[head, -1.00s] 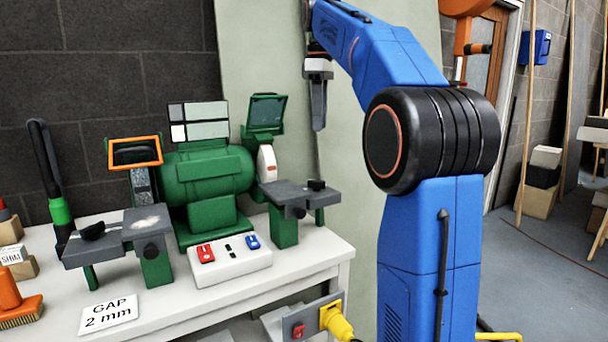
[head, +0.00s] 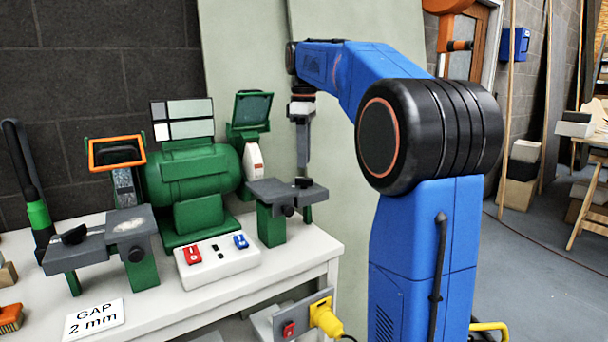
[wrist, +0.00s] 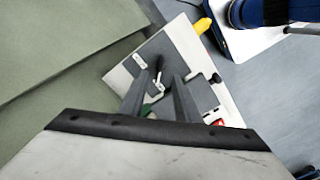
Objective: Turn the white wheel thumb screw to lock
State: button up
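The green bench grinder (head: 195,178) stands on the white bench. Its white wheel (head: 253,160) is on the right side, with a grey tool rest (head: 275,191) in front. A small black thumb screw (head: 304,182) sits on top of this rest near its right end. It also shows as a dark bar in the wrist view (wrist: 159,68), beside small white marks. My gripper (head: 303,173) points straight down just above the screw. In the wrist view, its two grey fingers (wrist: 160,78) are apart, with the screw seen between them. Contact cannot be told.
A dark side knob (head: 288,211) is on the rest's front. A switch box (head: 220,262) with red and blue switches stands before the grinder. A left tool rest (head: 128,226) has its own black screw (head: 74,234). A "GAP 2 mm" card (head: 95,319) lies at front left.

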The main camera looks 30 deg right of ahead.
aim_at(304, 178)
jog(key=shift+f, duration=2.9)
grip_shut()
